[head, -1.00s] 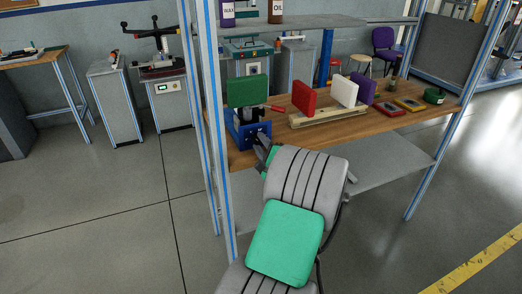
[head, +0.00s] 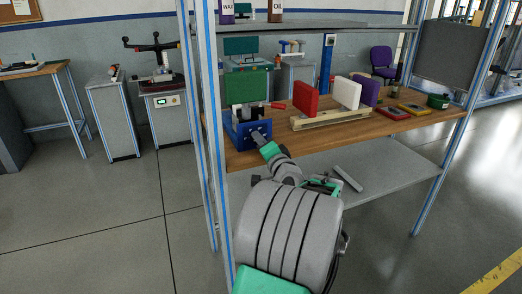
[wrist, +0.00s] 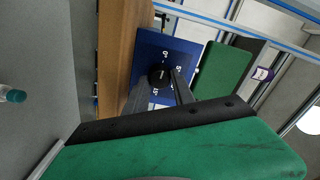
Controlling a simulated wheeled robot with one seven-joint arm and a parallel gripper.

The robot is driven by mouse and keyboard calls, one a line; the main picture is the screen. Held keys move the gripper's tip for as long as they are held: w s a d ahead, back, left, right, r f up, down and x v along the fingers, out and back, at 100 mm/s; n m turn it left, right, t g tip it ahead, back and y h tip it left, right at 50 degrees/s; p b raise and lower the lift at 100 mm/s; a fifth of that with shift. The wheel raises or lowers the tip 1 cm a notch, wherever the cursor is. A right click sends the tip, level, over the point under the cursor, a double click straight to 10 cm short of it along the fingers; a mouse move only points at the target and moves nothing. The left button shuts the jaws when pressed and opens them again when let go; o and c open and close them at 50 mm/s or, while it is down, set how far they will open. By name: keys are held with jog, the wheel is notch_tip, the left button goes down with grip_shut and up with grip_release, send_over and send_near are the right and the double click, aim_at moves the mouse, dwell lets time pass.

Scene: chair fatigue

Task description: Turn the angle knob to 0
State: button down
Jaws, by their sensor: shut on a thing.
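The angle knob (wrist: 158,72) is a dark round knob on the front face of a blue fixture (wrist: 183,50). White angle marks surround it, too small and tilted for me to read the setting surely. The blue fixture (head: 236,130) stands at the left end of the wooden workbench in the head view, with a green pad (head: 245,88) above it. My gripper (wrist: 164,79) is shut on the knob, with one finger on each side of it. In the head view my gripper (head: 259,138) meets the fixture's front, and the knob is mostly hidden.
The workbench (head: 240,158) also holds red, white and purple pads (head: 347,94) on a wooden rail (head: 330,119), just right of the fixture. Blue-striped frame posts (head: 205,130) stand close left of my arm. A grey lower shelf (head: 390,165) lies below the benchtop.

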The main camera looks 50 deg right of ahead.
jog(key=shift+n+b, duration=0.35)
jog(key=shift+n, duration=0.15)
jog(key=c, duration=1.1)
grip_release()
jog(key=shift+o, duration=0.2)
jog(key=shift+s, duration=0.1)
jog(key=v, duration=0.7)
jog(key=shift+s+a, duration=0.2)
jog(key=shift+s, duration=0.1)
